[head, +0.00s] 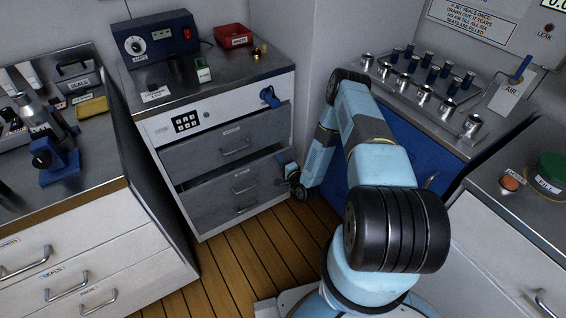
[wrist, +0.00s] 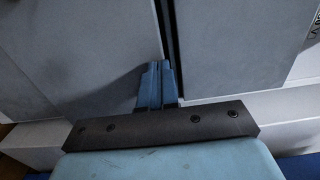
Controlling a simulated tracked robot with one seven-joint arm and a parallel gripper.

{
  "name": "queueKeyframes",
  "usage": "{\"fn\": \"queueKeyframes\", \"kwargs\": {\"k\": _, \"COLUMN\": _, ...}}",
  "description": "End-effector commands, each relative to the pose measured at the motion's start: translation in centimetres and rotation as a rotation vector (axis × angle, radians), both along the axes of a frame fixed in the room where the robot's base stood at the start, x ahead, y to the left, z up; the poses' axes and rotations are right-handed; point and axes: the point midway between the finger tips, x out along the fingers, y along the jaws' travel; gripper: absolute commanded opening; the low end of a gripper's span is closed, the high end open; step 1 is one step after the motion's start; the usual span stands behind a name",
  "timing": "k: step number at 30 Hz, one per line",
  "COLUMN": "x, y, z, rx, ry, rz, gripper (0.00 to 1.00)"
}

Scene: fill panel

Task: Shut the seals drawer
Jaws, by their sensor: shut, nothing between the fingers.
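A drawer front in the left cabinet carries a label (head: 52,272) that seems to read SEALS; it looks about flush with its neighbours. In the middle cabinet, the upper grey drawer (head: 205,154) seems to stand out, with a dark gap under it; its label is too small to read. A lower grey drawer (head: 225,207) is below it. My gripper (head: 282,183) is low by the right edge of these drawers. In the wrist view its blue fingers (wrist: 159,68) are shut and empty, pointing at a dark gap between two grey panels. Contact cannot be told.
A meter box (head: 155,40) and red tray (head: 233,36) stand on the middle cabinet. A blue item (head: 270,97) is at its front right. A microscope (head: 45,140) stands on the left counter. The wooden floor (head: 245,255) before the drawers is clear. A blue cabinet is behind my arm.

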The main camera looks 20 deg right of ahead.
Motion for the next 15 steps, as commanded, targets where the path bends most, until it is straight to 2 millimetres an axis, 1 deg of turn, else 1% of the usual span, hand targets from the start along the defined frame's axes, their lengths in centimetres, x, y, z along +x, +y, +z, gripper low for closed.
{"fn": "queueKeyframes", "kwargs": {"k": 3, "x": 0.1, "y": -1.0, "z": 0.0, "rx": -0.001, "ry": 0.0, "rz": -0.015, "gripper": 0.0}}
{"fn": "queueKeyframes", "kwargs": {"k": 6, "x": 0.1, "y": -1.6, "z": 0.0, "rx": -0.001, "ry": -0.001, "rz": -0.024, "gripper": 0.0}}
{"fn": "queueKeyframes", "kwargs": {"k": 11, "x": 0.3, "y": -2.0, "z": 0.0, "rx": -0.001, "ry": -0.001, "rz": -0.03, "gripper": 0.0}}
{"fn": "queueKeyframes", "kwargs": {"k": 14, "x": 1.6, "y": -1.7, "z": 0.0, "rx": 0.0, "ry": -0.002, "rz": -0.032, "gripper": 0.0}}
{"fn": "queueKeyframes", "kwargs": {"k": 15, "x": 2.4, "y": -1.5, "z": 0.0, "rx": 0.001, "ry": -0.003, "rz": -0.033, "gripper": 0.0}}
